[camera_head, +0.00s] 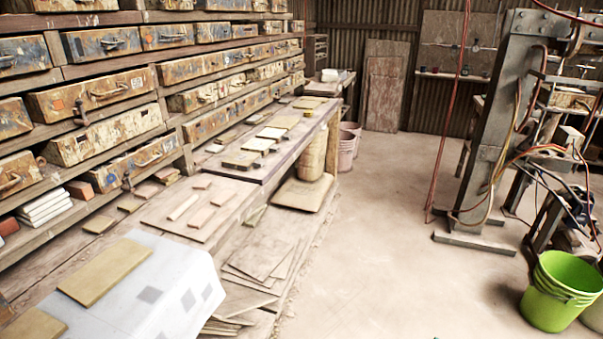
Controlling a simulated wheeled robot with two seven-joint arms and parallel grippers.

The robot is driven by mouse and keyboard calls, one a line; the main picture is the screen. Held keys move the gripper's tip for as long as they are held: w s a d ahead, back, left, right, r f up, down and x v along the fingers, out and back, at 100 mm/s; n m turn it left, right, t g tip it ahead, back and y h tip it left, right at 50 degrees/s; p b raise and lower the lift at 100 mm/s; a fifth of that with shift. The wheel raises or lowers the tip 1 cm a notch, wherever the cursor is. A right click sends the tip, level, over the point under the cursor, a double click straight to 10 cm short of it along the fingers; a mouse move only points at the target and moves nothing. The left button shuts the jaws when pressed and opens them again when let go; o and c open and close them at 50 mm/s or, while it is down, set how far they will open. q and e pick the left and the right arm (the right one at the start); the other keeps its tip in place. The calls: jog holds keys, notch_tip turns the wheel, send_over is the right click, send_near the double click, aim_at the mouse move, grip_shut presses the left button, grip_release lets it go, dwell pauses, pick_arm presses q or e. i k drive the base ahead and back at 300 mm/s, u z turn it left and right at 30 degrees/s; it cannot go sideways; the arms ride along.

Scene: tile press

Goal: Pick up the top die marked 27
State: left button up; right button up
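Several worn boxes or blocks with metal handles stand on the wooden shelves at the left, and one of them is a yellowish-brown box (92,95). Another handled box (105,137) is on the shelf below it, and a blue-grey one (103,41) is higher up. Small labels show on some fronts, but I cannot read a 27 on any of them, so I cannot tell which one is the die. Neither of my grippers is in view.
A long wooden bench (160,208) with flat boards and tiles runs below the shelves. A white cloth (150,300) covers its near end. A tall metal press (490,130) stands at the right, with green buckets (560,290) near it. The concrete floor (380,230) between is clear.

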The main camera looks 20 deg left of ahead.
aim_at(240, 160)
jog(key=i, duration=3.6)
jog(key=u, duration=3.55)
